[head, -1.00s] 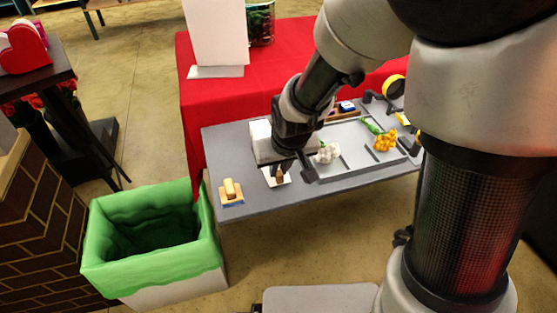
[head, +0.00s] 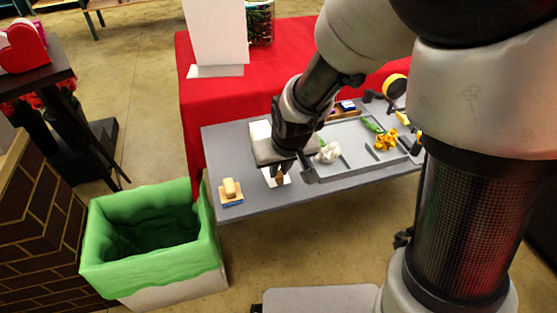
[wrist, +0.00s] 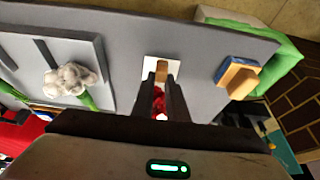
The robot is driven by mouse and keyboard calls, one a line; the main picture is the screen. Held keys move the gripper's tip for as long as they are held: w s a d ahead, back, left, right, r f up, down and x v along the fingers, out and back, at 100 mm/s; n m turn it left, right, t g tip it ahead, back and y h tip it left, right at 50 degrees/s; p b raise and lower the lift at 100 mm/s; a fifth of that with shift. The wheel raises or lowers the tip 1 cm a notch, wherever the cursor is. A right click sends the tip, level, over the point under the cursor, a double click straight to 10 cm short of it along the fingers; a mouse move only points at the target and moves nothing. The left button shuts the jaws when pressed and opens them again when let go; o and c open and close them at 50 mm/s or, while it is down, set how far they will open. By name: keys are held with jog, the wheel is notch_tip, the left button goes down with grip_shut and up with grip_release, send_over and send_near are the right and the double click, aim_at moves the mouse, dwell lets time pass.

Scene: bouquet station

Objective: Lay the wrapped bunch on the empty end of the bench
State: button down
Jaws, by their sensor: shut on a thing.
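My gripper (head: 287,172) is low over the front of the grey bench (head: 222,150), above a small white card (head: 268,181). Its fingers (wrist: 163,95) are close together with red and brown parts between them. I take these for the wrapped bunch (wrist: 158,101), mostly hidden by the fingers. A brown end (head: 280,178) shows below the fingertips, over the card. I cannot tell whether it touches the card. The bench's left end is bare apart from a wooden-handled block.
The wooden block on a blue base (head: 230,192) sits at the front left corner. A divided grey tray (head: 345,172) with white (head: 328,153) and yellow flowers (head: 386,140) lies right of my gripper. A green-lined bin (head: 100,272) stands off the left end.

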jog(key=c, duration=1.3)
grip_release()
jog(key=shift+r, duration=0.15)
jog(key=shift+r+p, duration=2.65)
jog(key=shift+r, duration=0.75)
